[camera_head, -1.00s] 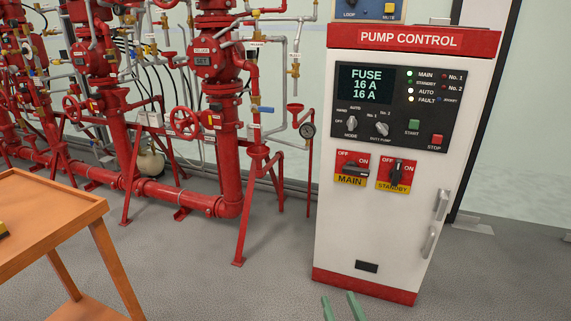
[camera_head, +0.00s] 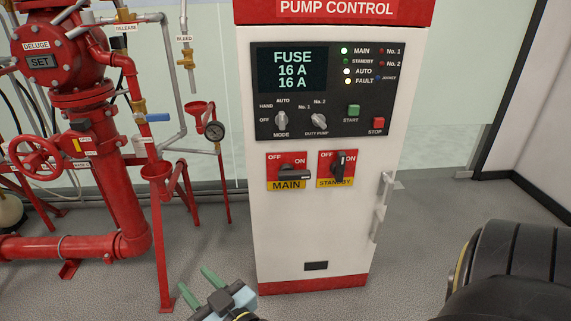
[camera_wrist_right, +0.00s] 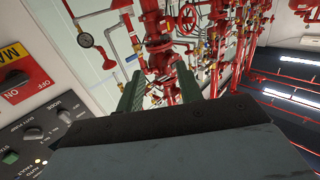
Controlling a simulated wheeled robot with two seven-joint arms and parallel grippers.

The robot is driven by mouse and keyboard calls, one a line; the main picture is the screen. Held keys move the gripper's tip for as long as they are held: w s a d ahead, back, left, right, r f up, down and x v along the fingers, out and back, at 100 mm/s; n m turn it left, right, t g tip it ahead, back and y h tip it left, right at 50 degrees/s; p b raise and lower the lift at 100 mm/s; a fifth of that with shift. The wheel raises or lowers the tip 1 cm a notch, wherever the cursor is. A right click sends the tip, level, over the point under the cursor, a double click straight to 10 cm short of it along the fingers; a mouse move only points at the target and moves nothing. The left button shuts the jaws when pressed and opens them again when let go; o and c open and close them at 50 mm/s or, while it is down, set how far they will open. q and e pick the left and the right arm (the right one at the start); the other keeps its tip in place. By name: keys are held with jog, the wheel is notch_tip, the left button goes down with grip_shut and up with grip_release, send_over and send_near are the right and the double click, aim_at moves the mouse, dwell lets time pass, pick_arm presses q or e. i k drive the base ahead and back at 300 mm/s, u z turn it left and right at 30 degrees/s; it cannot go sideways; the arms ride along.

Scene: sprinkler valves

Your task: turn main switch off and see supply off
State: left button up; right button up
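The white pump control cabinet (camera_head: 330,235) stands in the middle of the head view. Its main switch (camera_head: 287,160) is a red and yellow plate with a black handle lying horizontal, its end to the right under ON. The standby switch (camera_head: 339,168) beside it has its handle upright. The display (camera_head: 292,70) reads FUSE 16 A 16 A, and the MAIN lamp (camera_head: 344,51) is lit. My right gripper (camera_head: 201,287) is open and empty, low and left of the cabinet. In the right wrist view its green fingers (camera_wrist_right: 172,88) are apart, with the main switch (camera_wrist_right: 25,80) at the left edge.
Red deluge pipework (camera_head: 115,190) with a gauge (camera_head: 214,131) and a blue-handled valve (camera_head: 157,117) stands left of the cabinet. A silver door handle (camera_head: 381,205) sticks out at the cabinet's right side. Grey floor (camera_head: 420,250) is bare right of the cabinet.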

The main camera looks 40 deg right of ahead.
aim_at(287, 172)
jog(key=z, duration=0.65)
jog(key=i, duration=0.85)
jog(key=z, duration=0.75)
